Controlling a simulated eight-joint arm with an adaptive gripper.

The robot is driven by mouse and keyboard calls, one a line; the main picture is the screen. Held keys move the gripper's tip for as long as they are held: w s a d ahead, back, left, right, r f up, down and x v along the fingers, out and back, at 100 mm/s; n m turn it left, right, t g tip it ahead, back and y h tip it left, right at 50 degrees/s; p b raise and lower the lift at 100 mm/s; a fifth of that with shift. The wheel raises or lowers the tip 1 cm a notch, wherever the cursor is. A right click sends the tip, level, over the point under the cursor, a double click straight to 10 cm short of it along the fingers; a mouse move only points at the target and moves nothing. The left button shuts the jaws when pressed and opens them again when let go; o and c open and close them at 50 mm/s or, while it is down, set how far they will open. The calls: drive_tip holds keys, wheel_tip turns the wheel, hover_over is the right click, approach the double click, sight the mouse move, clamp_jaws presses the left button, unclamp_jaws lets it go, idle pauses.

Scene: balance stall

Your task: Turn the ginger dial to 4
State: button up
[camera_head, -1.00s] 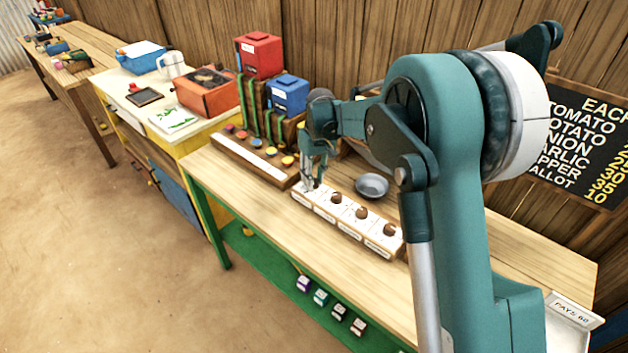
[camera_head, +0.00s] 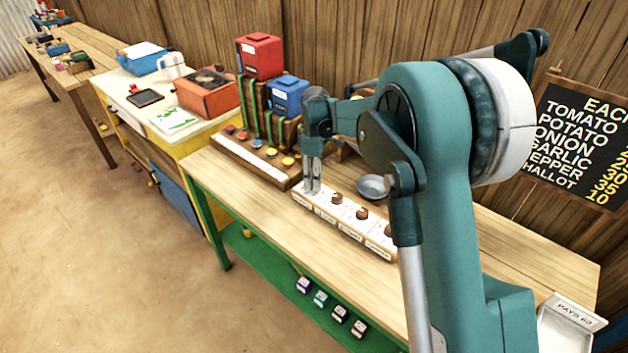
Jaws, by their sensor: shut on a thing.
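A white strip of dial panels (camera_head: 345,220) lies along the wooden table. Brown round knobs show on it: one just right of my gripper (camera_head: 336,199), one in the middle (camera_head: 362,213) and one at the right end (camera_head: 388,230). The labels on the strip's front are too small to read, so I cannot tell which is ginger. My gripper (camera_head: 312,191) points down onto the leftmost panel and is shut on the leftmost dial. That knob is hidden by the fingers, and its setting cannot be read.
A grey metal bowl (camera_head: 372,187) stands close behind the strip. A wooden rack with coloured buttons (camera_head: 262,152) and a blue box (camera_head: 287,95) stand to the left. A price board (camera_head: 583,145) is at the right. The table's front is clear.

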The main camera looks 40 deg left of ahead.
idle(0.5)
drive_tip(key=o, duration=0.9)
drive_tip(key=shift+r, duration=0.1)
drive_tip(key=shift+w+a+r, duration=0.1)
drive_tip(key=shift+w+r, duration=0.05)
drive_tip(key=shift+r, duration=1.8)
drive_tip(key=shift+w+a+r, duration=0.1)
drive_tip(key=shift+r, duration=1.9)
drive_tip(key=shift+w+r, duration=0.15)
drive_tip(key=shift+r, duration=1.8)
